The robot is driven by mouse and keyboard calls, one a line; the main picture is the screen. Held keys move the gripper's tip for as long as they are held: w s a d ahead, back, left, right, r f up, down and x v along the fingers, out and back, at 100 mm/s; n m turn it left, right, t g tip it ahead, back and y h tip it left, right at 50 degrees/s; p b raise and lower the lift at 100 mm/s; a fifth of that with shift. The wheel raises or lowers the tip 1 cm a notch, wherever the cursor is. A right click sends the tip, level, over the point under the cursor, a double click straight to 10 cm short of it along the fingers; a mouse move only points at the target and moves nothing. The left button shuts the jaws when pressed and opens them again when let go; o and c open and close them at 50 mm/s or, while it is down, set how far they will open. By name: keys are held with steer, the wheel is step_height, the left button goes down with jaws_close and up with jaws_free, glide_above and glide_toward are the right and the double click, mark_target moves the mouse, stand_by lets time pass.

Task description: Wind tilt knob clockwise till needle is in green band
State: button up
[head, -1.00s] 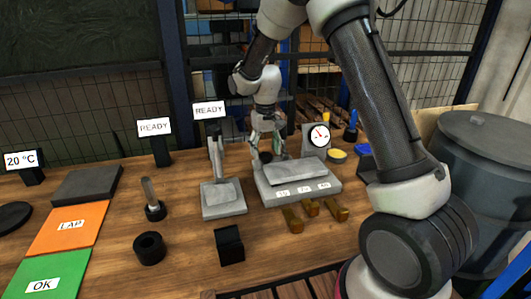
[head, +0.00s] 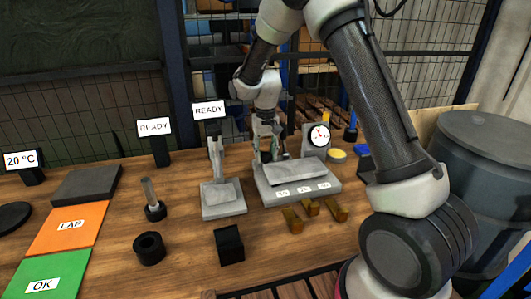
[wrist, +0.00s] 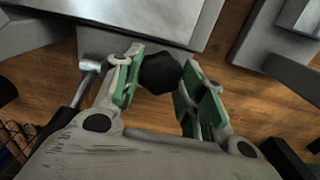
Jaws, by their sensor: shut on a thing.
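The black tilt knob (wrist: 160,73) sits between the green-padded fingers of my gripper (wrist: 158,90) in the wrist view. My gripper is shut on it, beside the edge of a grey plate. In the head view my gripper (head: 268,154) points down at the back left of the grey grinder base (head: 263,194), and the fingers largely hide the knob there. The round white dial (head: 318,136) with a red needle stands just right of my gripper. The dial is too small to tell the green band or whether the needle is in it.
A yellow round item (head: 337,154) is at right. In the wrist view a metal-headed tool (wrist: 90,65) lies near the left finger.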

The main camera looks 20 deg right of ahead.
mark_target(265, 154)
steer(key=m, duration=0.2)
steer(key=shift+m, duration=0.4)
steer(key=o, duration=1)
steer(key=shift+r, duration=0.1)
step_height(265, 154, up, 12)
steer(key=shift+f, duration=0.1)
